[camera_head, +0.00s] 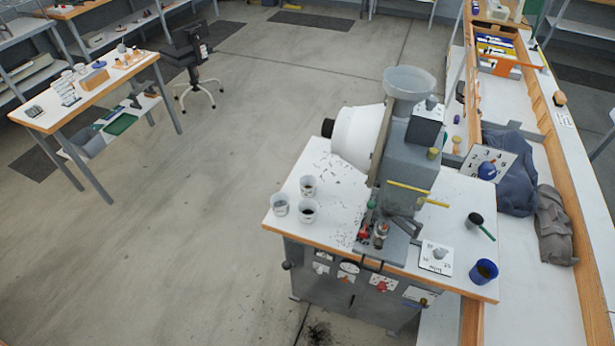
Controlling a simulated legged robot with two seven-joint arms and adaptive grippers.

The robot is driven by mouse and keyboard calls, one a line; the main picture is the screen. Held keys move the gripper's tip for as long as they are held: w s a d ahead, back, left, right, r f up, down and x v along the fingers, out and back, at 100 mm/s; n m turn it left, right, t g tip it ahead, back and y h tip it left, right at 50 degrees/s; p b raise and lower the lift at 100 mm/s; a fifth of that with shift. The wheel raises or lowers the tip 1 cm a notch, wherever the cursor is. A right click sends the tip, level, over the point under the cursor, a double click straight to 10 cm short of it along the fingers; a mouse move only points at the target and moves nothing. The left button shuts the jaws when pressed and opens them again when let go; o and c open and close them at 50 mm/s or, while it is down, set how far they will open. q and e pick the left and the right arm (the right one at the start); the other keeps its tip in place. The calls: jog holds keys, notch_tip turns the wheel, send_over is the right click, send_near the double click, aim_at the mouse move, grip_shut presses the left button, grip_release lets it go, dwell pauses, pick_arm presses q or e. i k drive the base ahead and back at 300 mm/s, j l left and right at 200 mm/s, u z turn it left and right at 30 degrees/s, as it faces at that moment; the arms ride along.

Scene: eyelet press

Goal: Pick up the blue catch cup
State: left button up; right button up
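The blue catch cup (484,272) stands upright near the front right corner of the white press table (332,232). Its open top faces up and its inside looks dark. No gripper touches it. Neither of my grippers shows in the head view, so I cannot see whether they are open or shut.
The grey press (410,165) with a white drum and hopper fills the table's middle. A white plate with a grey knob (437,258) lies left of the cup. A dark green-handled object (476,220) lies behind it. Several pale cups (308,211) stand at the left.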

aim_at(484, 270)
jog(key=z, duration=1.7)
